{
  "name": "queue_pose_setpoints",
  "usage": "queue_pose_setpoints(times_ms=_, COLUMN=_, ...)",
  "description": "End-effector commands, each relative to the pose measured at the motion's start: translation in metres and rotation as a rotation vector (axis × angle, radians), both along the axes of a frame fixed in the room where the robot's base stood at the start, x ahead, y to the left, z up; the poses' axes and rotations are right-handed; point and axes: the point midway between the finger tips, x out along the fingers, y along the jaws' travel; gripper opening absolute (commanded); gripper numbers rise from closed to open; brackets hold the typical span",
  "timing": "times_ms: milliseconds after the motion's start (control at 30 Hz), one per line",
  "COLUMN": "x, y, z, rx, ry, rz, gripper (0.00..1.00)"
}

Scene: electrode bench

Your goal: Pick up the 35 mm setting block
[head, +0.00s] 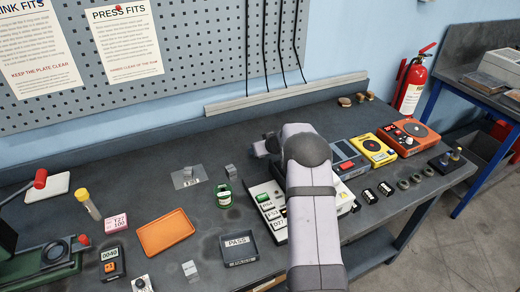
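I cannot pick out the 35 mm setting block for certain; no readable 35 mm marking shows. A white tray (253,189) right of centre holds several small labelled pieces, some with green tops, and my arm covers its right part. Small grey pieces stand left of it: one on a flat grey plate (177,182), a grey block (231,171) behind the green container, and a light grey piece (190,268) near the front. My gripper (262,147) is only partly visible at the left of my wrist, above the back of the bench. Its fingers are not clear, and I see nothing held.
An orange tray (166,232), a dark PASS tray (239,251) and a green container (224,196) stand left of my arm. Yellow (373,149) and orange (408,136) devices stand right. Small rings and black pieces lie before them. Hanging cords (266,50) are behind.

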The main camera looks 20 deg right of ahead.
Motion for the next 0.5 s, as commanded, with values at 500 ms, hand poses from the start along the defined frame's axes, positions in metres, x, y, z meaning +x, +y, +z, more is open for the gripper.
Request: queue_pose_setpoints(times_ms=500, x=0.0040, y=0.0002, z=-0.0042, rx=0.000, ry=0.000, rz=0.000, gripper=0.17)
